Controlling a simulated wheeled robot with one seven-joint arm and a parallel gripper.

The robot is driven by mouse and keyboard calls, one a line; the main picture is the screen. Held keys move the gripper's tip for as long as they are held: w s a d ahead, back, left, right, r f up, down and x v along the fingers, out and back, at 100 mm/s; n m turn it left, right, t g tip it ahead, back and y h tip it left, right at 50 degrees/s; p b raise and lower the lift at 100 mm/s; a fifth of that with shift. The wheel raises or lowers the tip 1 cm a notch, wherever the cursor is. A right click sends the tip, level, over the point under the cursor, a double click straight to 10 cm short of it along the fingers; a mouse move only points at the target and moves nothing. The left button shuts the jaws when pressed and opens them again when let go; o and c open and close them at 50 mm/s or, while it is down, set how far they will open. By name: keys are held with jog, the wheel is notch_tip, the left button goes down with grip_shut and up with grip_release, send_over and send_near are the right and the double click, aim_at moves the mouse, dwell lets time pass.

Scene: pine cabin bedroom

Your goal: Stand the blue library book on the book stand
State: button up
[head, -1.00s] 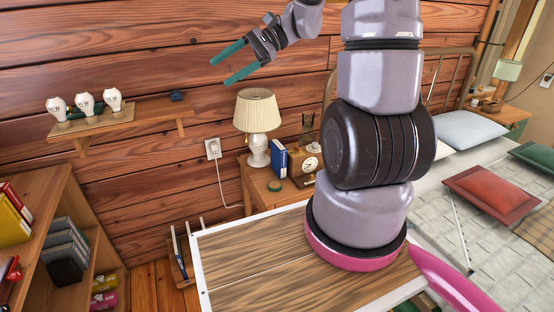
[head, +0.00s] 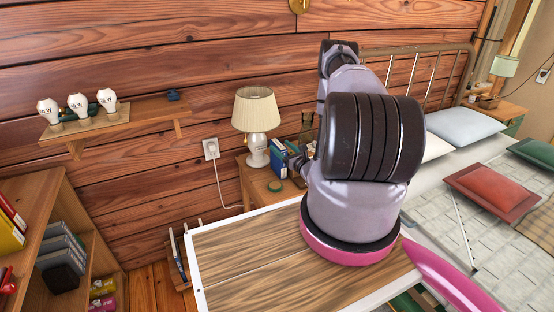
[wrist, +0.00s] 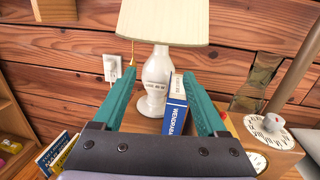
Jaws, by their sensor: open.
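The blue book (head: 277,158) stands upright on the bedside table beside the lamp. In the wrist view the blue book (wrist: 175,116) shows its lettered spine and pale top just inside my right finger. My gripper (wrist: 159,76) is open, with its two teal fingers spread either side of the lamp base and the book. Nothing is held. I cannot tell whether the fingers touch the book. In the head view my arm hides most of the gripper. A low wooden rack (head: 179,272) with thin upright items is on the floor; I cannot tell if it is the book stand.
The lamp (head: 257,120) stands close left of the book. A wall shelf (head: 92,127) holds bulbs.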

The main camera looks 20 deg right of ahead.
aim_at(283, 152)
jog(key=f, duration=0.1)
jog(key=s+d+f+m+h, duration=0.1)
jog(key=s+f+h, duration=0.1)
jog(key=f, duration=0.1)
jog(key=shift+d+f, duration=0.1)
jog(key=shift+d, duration=0.3)
jog(key=shift+w+d+f+m+h, duration=0.1)
jog(key=shift+w+f+m+h, duration=0.15)
jog(key=shift+w+m+h, duration=0.05)
jog(key=w, duration=1)
jog(key=shift+d+f, duration=0.15)
jog(key=shift+f, duration=0.2)
jog(key=shift+c, duration=0.3)
grip_shut()
